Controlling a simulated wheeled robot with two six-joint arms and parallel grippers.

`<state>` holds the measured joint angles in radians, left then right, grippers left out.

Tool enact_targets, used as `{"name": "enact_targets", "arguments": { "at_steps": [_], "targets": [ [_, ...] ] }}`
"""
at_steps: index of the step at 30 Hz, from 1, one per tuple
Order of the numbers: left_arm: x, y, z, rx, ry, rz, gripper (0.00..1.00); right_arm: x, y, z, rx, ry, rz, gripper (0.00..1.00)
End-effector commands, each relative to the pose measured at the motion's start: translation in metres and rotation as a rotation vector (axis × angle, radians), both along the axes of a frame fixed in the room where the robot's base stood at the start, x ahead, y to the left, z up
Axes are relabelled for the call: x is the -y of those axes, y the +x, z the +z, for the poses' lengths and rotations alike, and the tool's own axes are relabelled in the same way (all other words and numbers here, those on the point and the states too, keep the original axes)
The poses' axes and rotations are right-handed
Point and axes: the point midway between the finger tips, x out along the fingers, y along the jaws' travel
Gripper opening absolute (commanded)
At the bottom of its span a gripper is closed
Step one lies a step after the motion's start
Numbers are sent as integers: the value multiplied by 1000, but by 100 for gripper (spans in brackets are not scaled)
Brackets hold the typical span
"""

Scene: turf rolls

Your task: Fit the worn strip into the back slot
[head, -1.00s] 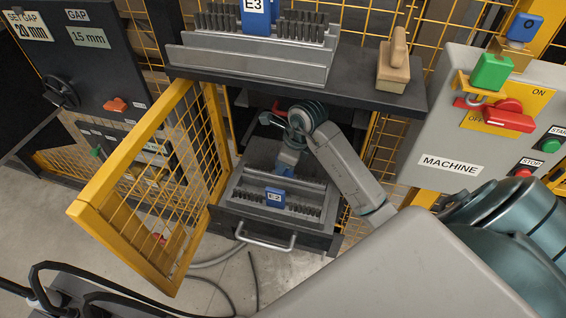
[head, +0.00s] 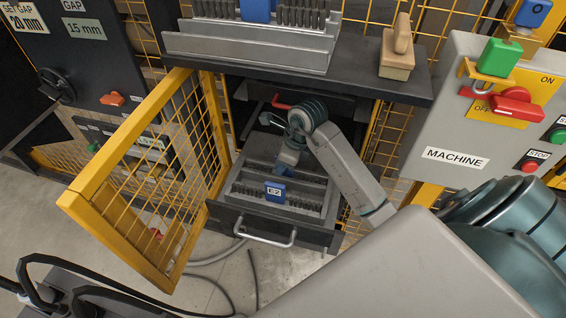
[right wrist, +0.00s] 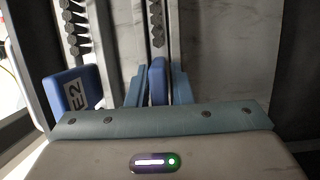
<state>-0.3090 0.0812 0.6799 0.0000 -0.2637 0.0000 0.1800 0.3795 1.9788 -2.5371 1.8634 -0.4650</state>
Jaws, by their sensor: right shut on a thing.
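My right gripper (head: 290,155) is shut on the blue tab (right wrist: 157,82) of a strip with dark bristles (right wrist: 158,28), taken to be the worn strip. It reaches down into the open drawer (head: 275,227), at its back part. The strip lies behind and roughly parallel to the E2 strip, whose blue tag (head: 275,192) shows in the drawer's front slot; that tag also shows in the right wrist view (right wrist: 76,94). My arm hides most of the back slot, so I cannot tell whether the held strip is seated. My left gripper is out of view.
An open yellow mesh door (head: 120,185) stands left of the drawer. A dark shelf (head: 360,88) overhangs it, bearing a grey holder (head: 250,50) with a brush strip and a wooden stamp-like block (head: 397,62). The grey machine panel (head: 450,110) is at the right.

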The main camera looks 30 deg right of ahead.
Motion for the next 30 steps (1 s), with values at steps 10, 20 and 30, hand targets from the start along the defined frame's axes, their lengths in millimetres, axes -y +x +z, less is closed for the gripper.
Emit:
{"name": "enact_targets", "arguments": {
  "at_steps": [10, 20, 30],
  "targets": [
    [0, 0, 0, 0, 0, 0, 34, 0, 0, 0, 0, 0, 0, 45],
    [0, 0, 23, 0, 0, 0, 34, 6, -5, 30, 1, -3, 1, 45],
    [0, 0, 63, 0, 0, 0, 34, 18, -19, 89, 2, -3, 1, 45]
  ]
}}
